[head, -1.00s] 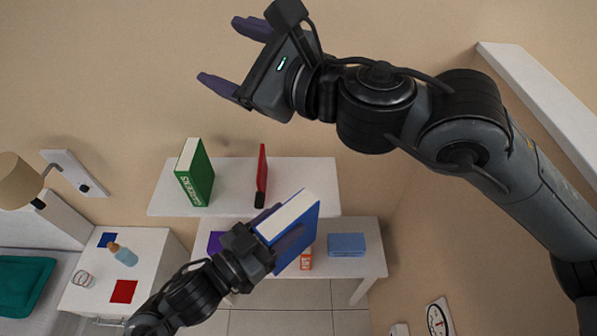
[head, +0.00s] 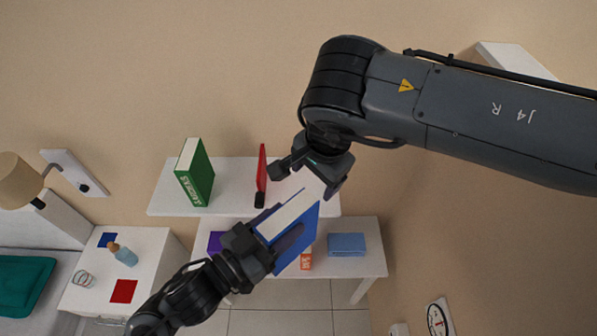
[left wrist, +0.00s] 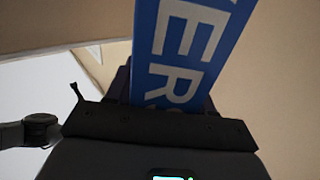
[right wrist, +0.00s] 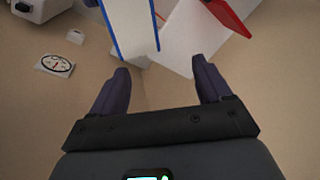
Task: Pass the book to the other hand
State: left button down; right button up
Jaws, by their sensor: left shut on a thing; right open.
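The blue book (head: 297,246), with white page edges, is held tilted in front of the shelves in the head view. My left gripper (head: 280,228) is shut on its lower left part. In the left wrist view the book's blue face (left wrist: 185,50) with white letters rises from between the jaws. My right gripper (head: 318,180) is just above the book's upper end in the head view, its fingers partly hidden. In the right wrist view the right gripper (right wrist: 163,82) is open and empty, and the book (right wrist: 130,28) is beyond the fingertips, slightly left of centre.
A green book (head: 195,172) and a red book (head: 261,176) stand on the upper white shelf (head: 232,180), close behind the grippers. A lower shelf (head: 372,250) holds a blue box (head: 346,244). A nightstand with small items (head: 123,254) is at left.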

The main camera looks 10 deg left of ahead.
jog(key=shift+g+h, duration=0.6)
jog(key=shift+g, duration=0.3)
jog(key=s+a+r, duration=0.1)
jog(key=r, duration=0.1)
jog(key=s+a+r, duration=0.1)
jog(key=s+r, duration=0.1)
jog(key=shift+s+a, duration=0.1)
jog(key=shift+a, duration=0.05)
jog(key=shift+s+a+r, duration=0.1)
jog(key=shift+s+r, duration=0.1)
jog(key=shift+s+f, duration=0.1)
notch_tip(320, 180, down, 11)
jog(key=shift+f, duration=0.2)
jog(key=shift+c, duration=0.4)
